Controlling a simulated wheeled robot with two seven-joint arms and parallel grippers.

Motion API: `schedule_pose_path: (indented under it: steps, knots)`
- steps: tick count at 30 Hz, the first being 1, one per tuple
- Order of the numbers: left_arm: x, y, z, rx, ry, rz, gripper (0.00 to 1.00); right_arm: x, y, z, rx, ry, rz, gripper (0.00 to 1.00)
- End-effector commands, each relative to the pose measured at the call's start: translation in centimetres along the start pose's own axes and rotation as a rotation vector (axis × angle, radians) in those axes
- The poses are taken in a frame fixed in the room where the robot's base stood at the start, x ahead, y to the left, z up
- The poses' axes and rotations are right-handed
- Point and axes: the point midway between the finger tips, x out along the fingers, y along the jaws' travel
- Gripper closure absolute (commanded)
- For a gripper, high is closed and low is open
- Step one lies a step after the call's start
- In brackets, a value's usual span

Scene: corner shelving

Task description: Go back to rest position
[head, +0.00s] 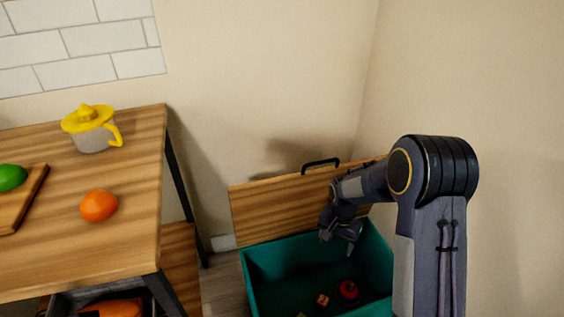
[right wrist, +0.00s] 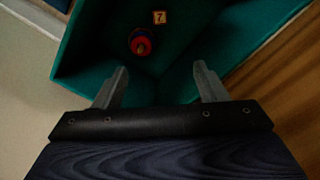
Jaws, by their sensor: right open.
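My right gripper (head: 341,236) is open and hangs above the teal bin (head: 262,271). In the right wrist view the two fingers of my right gripper (right wrist: 156,86) are spread apart with nothing between them. Beyond the fingers, inside the bin (right wrist: 185,60), lie a red and blue round toy (right wrist: 140,42) and a small wooden block (right wrist: 159,17) with a 7 on it. The head view shows a red round thing (head: 348,290) and a small block (head: 322,300) in the bin. My left gripper is in neither view.
A wooden table (head: 60,240) stands at the left with an orange (head: 98,206), a green fruit (head: 11,177) on a cutting board (head: 22,208), and a yellow-topped juicer (head: 92,130). A wooden lid with a handle (head: 270,203) stands open behind the bin. Walls close the corner.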

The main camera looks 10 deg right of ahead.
Motion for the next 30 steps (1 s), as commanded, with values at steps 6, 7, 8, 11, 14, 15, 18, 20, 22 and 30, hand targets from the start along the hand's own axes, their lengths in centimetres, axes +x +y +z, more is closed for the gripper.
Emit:
schedule_pose_path:
  steps: [6, 7, 8, 11, 14, 15, 18, 20, 22, 30]
  knots:
    - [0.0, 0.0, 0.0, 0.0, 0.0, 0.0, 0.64, -2.8, 0.9, 0.6, -0.009, -0.007, -0.054, 0.34]
    - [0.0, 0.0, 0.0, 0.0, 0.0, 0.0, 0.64, -3.8, 1.2, 0.9, -0.014, -0.007, -0.075, 0.34]
    - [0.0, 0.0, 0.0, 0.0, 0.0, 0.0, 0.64, -4.9, 1.6, 1.3, -0.022, -0.008, -0.098, 0.34]
    - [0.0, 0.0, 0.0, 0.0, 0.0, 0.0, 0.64, -9.0, 3.2, 3.3, -0.062, -0.008, -0.188, 0.34]
    - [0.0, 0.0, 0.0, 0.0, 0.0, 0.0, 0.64, -12.8, 5.1, 5.8, -0.12, 0.011, -0.277, 0.34]
    - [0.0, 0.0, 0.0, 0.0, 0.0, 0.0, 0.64, -14.1, 5.9, 6.9, -0.146, 0.021, -0.31, 0.34]
    - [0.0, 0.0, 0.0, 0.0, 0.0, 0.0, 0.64, -17.0, 7.8, 10.0, -0.217, 0.063, -0.383, 0.34]
    - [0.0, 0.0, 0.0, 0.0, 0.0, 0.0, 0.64, -18.3, 8.9, 11.8, -0.262, 0.093, -0.419, 0.34]
    - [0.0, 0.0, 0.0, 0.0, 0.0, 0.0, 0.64, -19.3, 10.1, 13.9, -0.31, 0.131, -0.451, 0.34]
    - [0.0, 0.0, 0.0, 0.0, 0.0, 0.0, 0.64, -20.5, 12.7, 19.3, -0.441, 0.251, -0.504, 0.34]
